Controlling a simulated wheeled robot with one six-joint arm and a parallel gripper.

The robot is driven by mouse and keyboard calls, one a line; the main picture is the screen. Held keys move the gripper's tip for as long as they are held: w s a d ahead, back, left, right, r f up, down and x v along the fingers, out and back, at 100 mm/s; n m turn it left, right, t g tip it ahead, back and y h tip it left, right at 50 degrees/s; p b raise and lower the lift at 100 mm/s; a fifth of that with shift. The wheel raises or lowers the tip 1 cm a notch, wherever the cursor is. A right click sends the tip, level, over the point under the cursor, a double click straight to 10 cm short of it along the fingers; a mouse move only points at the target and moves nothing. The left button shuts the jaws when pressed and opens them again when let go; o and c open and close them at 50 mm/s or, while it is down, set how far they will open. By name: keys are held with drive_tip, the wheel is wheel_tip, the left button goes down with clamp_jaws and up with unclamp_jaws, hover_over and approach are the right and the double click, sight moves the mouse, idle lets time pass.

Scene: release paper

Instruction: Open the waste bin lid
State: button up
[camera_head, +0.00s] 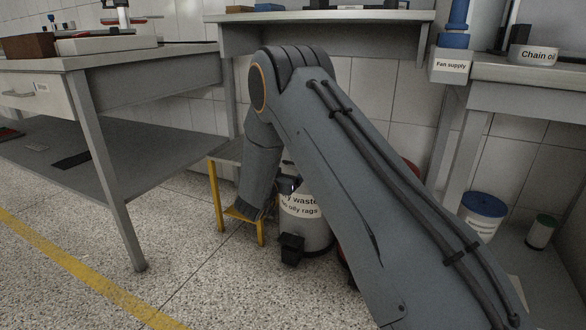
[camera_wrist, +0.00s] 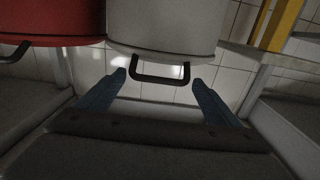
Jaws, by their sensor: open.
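The waste bin (camera_head: 303,228) is a pale cylinder with a label partly readable as "waste" and "oily rags". It stands on the floor, and my arm hides much of its top. In the wrist view the pale bin (camera_wrist: 165,25) fills the top middle, with a black bow handle (camera_wrist: 160,78) at its edge. My gripper (camera_wrist: 158,74) is open and empty, with one blue finger on each side of the handle in the picture. I cannot tell the depth between them, and no contact shows. The head view barely shows the gripper. The lid's state is unclear.
A red bin (camera_wrist: 50,22) stands beside the pale one. A yellow-legged stool (camera_head: 213,195) stands left of the bin, close to my arm. A workbench (camera_head: 110,59) is at left, another bench (camera_head: 515,68) at right. The floor in front is clear.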

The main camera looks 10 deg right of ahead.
drive_tip(key=shift+b+x, duration=0.35)
drive_tip(key=shift+x, duration=0.85)
